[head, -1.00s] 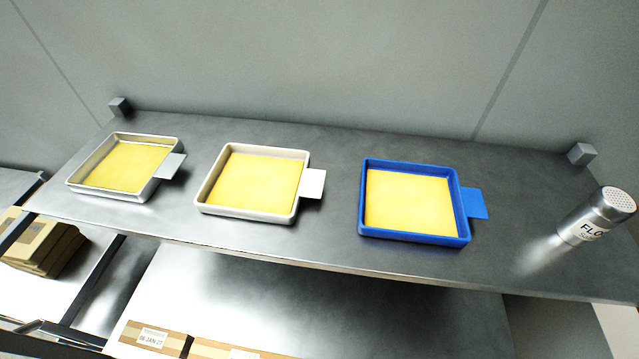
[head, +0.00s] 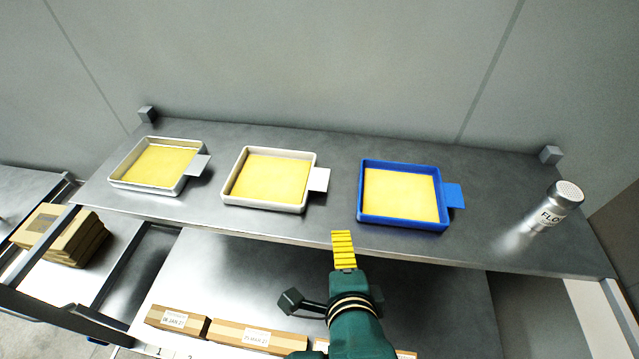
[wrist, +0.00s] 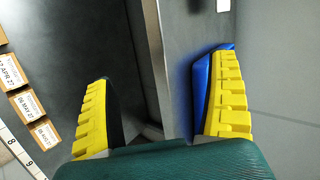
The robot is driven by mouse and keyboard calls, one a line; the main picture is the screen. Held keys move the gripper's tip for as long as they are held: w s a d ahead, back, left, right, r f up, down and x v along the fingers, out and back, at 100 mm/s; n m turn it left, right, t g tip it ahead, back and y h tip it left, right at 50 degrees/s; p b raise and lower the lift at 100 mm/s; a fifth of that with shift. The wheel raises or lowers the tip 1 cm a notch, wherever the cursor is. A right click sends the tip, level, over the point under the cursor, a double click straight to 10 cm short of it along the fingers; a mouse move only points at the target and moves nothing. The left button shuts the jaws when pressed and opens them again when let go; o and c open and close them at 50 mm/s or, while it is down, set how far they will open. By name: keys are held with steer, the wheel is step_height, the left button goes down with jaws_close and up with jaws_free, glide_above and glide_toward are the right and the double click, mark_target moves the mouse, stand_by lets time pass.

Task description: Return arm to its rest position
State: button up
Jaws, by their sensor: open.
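My gripper (head: 343,249) is green with yellow ribbed fingers. In the head view it hangs in front of the upper shelf's front edge, below and left of the blue tray. In the wrist view its fingers (wrist: 160,105) are spread wide with nothing held between them. The blue tray (head: 402,224) holds a flat yellow sheet and sits on the upper shelf; part of it shows behind the right finger in the wrist view (wrist: 202,85). A white tray (head: 266,206) and a silver tray (head: 147,188) stand left of it, each with a yellow sheet.
A metal shaker labelled FLO (head: 556,206) stands at the upper shelf's right end (head: 500,240). Labelled cardboard boxes (head: 247,336) line the lower shelf's front. Brown boxes (head: 62,234) are stacked at the left. The space in front of the upper shelf is open around my gripper.

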steer(key=s+d+r+n+t, duration=0.1)
steer(key=r+n+t, duration=0.4)
steer(key=r, duration=1)
steer(key=s+d+r+n+t+h+p, duration=0.1)
steer(key=r+n+t, duration=0.5)
steer(key=r+n, duration=0.6)
steer(key=shift+s+d+r, duration=0.45)
steer(key=shift+s+r, duration=0.4)
steer(key=shift+r, duration=1.1)
